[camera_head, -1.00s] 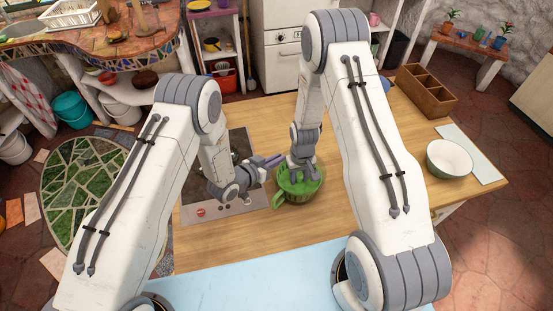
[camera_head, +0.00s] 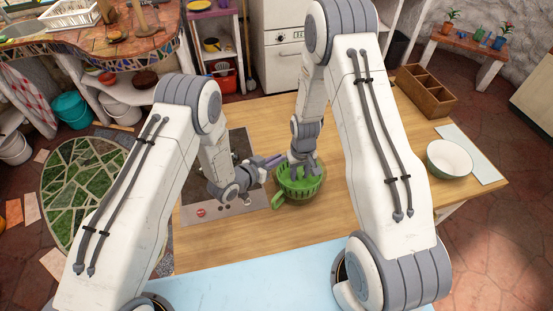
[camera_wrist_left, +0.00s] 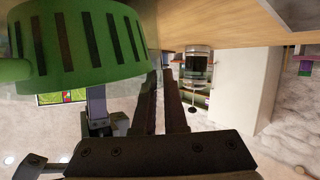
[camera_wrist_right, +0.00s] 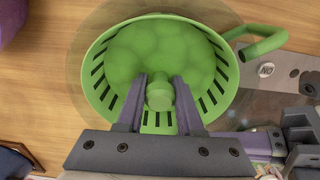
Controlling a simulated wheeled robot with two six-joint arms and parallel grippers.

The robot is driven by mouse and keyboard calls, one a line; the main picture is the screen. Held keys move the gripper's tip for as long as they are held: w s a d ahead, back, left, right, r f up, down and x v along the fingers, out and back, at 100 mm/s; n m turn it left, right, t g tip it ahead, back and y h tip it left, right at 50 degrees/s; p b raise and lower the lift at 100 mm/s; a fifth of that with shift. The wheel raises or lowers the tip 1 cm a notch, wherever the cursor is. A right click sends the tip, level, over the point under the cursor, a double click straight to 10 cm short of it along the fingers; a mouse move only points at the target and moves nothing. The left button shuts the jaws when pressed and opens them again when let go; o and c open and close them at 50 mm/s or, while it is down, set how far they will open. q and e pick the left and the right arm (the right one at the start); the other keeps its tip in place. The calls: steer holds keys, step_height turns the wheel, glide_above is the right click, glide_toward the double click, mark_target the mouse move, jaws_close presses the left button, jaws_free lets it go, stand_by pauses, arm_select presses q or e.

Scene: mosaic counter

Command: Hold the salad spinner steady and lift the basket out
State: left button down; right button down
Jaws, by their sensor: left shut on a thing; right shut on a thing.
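The green slotted basket (camera_head: 312,188) of the salad spinner is filled with lumpy green contents and has a looped green handle (camera_head: 279,199) on its side. The clear outer bowl (camera_wrist_right: 92,25) shows faintly around it. My right gripper (camera_head: 297,172) is shut on the green knob (camera_wrist_right: 160,93) at the basket's middle. My left gripper (camera_head: 276,160) is shut beside the basket, seemingly on the clear bowl's rim; the transparent wall makes the exact contact hard to see. In the left wrist view the slotted side (camera_wrist_left: 75,45) is close to my left fingers (camera_wrist_left: 160,100).
A cooktop (camera_head: 225,207) lies left of the spinner on the wooden table (camera_head: 350,215). A white and green bowl (camera_head: 450,158) stands at the right, and a brown divided box (camera_head: 427,90) at the back right. The table in front of the spinner is clear.

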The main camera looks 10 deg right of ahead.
mark_target(300, 170)
arm_select(q)
steer(key=shift+s+a+f, duration=0.1)
steer(key=shift+s+f, duration=0.15)
steer(key=shift+f, duration=0.1)
arm_select(e)
steer(key=shift+r, duration=5.3)
steer(key=shift+f, duration=2.15)
arm_select(q)
steer(key=shift+s, duration=0.2)
arm_select(e)
steer(key=shift+s+f, duration=0.15)
steer(key=shift+f, duration=3.5)
arm_select(q)
steer(key=shift+w, duration=0.15)
arm_select(e)
steer(key=shift+a+f, duration=0.2)
steer(key=shift+f, duration=0.35)
arm_select(q)
steer(key=shift+w, duration=0.1)
arm_select(e)
steer(key=shift+f, duration=0.15)
arm_select(q)
steer(key=shift+w+r, duration=0.1)
arm_select(e)
steer(key=shift+s+d, duration=0.1)
steer(key=shift+d, duration=0.1)
